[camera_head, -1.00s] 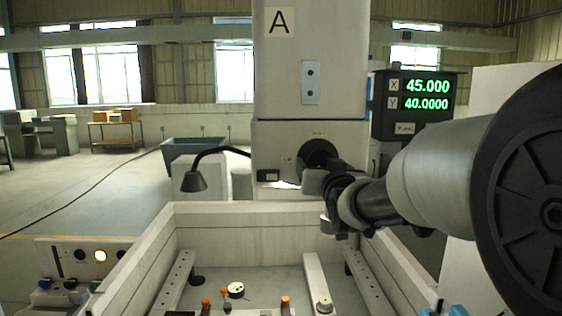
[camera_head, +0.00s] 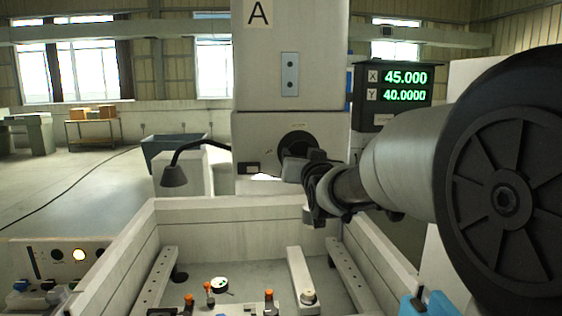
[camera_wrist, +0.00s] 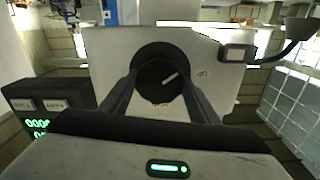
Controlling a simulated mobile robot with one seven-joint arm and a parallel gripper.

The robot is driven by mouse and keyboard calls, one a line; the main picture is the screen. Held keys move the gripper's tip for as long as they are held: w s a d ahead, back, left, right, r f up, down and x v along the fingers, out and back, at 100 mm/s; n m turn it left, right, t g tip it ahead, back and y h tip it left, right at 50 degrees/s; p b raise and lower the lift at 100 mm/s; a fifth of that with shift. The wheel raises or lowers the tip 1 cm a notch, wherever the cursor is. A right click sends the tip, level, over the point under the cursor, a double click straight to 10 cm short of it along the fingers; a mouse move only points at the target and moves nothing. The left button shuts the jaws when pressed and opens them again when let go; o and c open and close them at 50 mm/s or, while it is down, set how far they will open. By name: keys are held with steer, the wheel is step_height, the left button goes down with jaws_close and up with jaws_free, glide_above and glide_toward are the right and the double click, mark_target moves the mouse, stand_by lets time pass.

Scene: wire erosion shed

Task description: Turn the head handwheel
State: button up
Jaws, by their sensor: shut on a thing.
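The head handwheel (camera_head: 297,144) is a round black wheel on the front of the pale machine head marked A. In the head view, my gripper hides its lower right part. It also shows in the wrist view (camera_wrist: 155,66), tilted camera and all, as a black disc with a short white line pointing up and right. My gripper (camera_wrist: 158,84) is shut on the handwheel, one dark finger at each side of its rim. In the head view, my gripper (camera_head: 291,160) reaches the wheel from the right and front.
A black desk lamp (camera_head: 174,174) stands left of the wheel. Below is an open pale tank (camera_head: 200,215) with rails and orange-topped clamps. A control panel (camera_head: 50,262) with a lit lamp is at the lower left.

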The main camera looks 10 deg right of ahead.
steer(key=shift+f+m+b, duration=0.1)
steer(key=shift+m+b, duration=3.5)
steer(key=shift+b, duration=1.55)
steer(key=o, duration=1.1)
steer(key=shift+c, duration=0.2)
steer(key=shift+s, duration=0.15)
